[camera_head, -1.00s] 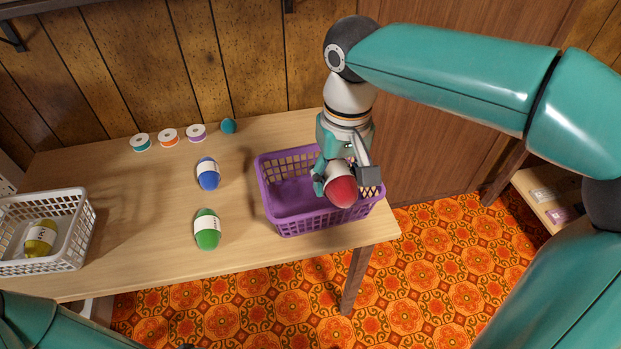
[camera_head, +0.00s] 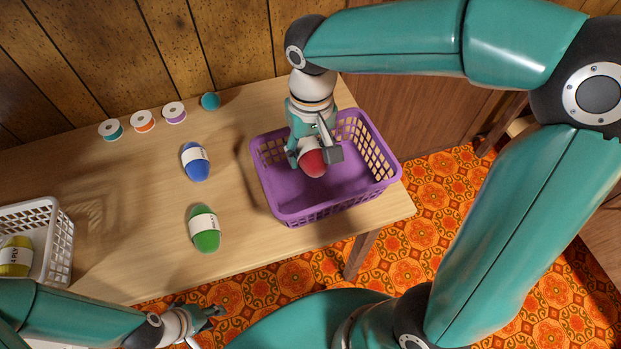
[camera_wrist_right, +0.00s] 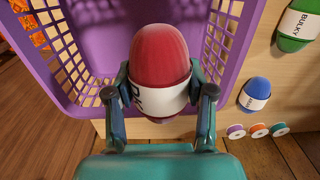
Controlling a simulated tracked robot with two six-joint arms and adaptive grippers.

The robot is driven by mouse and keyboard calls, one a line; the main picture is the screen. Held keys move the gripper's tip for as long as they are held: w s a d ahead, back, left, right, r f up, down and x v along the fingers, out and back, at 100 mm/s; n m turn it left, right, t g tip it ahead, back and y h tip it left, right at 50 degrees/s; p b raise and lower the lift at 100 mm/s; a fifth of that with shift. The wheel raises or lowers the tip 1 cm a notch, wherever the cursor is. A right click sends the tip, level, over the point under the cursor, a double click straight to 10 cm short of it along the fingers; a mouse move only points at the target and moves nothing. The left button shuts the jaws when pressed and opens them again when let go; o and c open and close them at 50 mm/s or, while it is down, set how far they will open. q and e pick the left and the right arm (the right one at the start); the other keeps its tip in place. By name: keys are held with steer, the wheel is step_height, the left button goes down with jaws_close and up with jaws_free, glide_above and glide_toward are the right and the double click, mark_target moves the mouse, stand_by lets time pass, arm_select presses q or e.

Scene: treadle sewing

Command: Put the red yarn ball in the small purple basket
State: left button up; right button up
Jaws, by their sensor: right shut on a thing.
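The red yarn ball (camera_head: 313,163) with a white label is held in my right gripper (camera_head: 314,152), which is shut on it. I cannot tell whether the ball touches the basket floor. My left gripper (camera_head: 207,324) is low in the head view, away from the basket; its fingers look apart and empty.
A blue yarn ball (camera_head: 195,162) and a green yarn ball (camera_head: 204,229) lie on the table (camera_head: 140,229) left of the basket. A white basket (camera_head: 60,243) holds a yellow yarn ball (camera_head: 15,257).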

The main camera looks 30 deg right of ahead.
mark_target(310, 188)
step_height(310, 188, down, 10)
steer(key=shift+f+b, duration=0.15)
steer(key=shift+b, duration=0.45)
steer(key=shift+f, duration=0.15)
steer(key=o, duration=1.1)
steer(key=shift+c, duration=0.2)
